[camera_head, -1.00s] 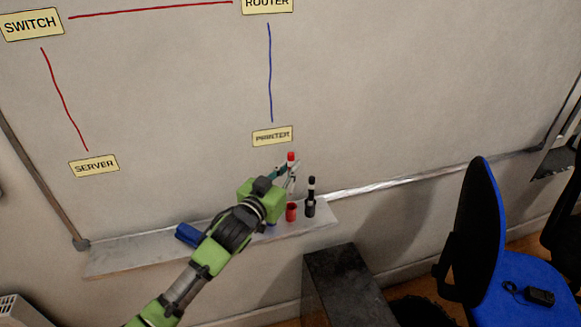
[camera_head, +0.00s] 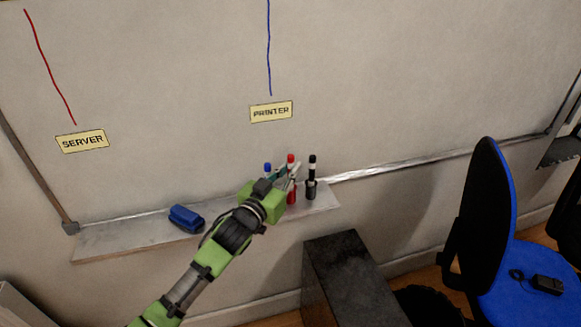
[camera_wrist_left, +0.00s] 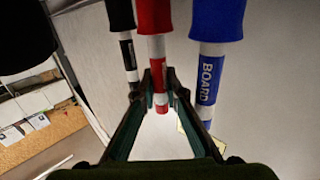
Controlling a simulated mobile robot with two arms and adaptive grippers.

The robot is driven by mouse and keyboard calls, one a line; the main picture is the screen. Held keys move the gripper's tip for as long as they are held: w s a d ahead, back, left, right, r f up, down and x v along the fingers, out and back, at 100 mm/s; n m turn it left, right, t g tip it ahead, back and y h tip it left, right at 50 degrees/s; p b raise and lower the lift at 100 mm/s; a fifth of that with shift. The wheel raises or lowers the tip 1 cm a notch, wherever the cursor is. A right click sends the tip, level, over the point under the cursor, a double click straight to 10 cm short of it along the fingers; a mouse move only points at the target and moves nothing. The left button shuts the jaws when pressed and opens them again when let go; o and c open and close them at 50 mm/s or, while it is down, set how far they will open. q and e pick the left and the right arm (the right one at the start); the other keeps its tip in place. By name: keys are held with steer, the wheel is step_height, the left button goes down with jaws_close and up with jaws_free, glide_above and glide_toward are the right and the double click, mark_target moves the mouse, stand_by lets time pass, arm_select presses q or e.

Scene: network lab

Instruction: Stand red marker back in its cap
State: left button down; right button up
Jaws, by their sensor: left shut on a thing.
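The red marker (camera_head: 291,159) stands upright at the whiteboard tray, red end up, with my left gripper (camera_head: 289,177) shut on its barrel. The red cap (camera_head: 291,196) is directly below it on the tray, partly behind the gripper. In the left wrist view, which looks inverted, the gripper's fingers (camera_wrist_left: 158,76) close on the red marker (camera_wrist_left: 157,46), whose white barrel meets the red cap (camera_wrist_left: 153,14) in line. How deep it sits I cannot tell. My right gripper is not in view.
A blue marker (camera_head: 267,168) stands close on the left and a black marker (camera_head: 312,166) close on the right. A blue eraser (camera_head: 186,218) lies on the tray (camera_head: 130,240). A dark cabinet (camera_head: 350,270) and blue chair (camera_head: 505,240) are at the right.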

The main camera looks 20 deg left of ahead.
arm_select(q)
steer(key=shift+f, duration=0.3)
steer(key=c, duration=2)
jaws_free()
steer(key=s, duration=0.4)
steer(key=s+a, duration=0.1)
steer(key=s, duration=0.3)
steer(key=s+a, duration=0.1)
steer(key=s, duration=0.3)
steer(key=shift+a+r, duration=0.15)
steer(key=shift+w, duration=0.1)
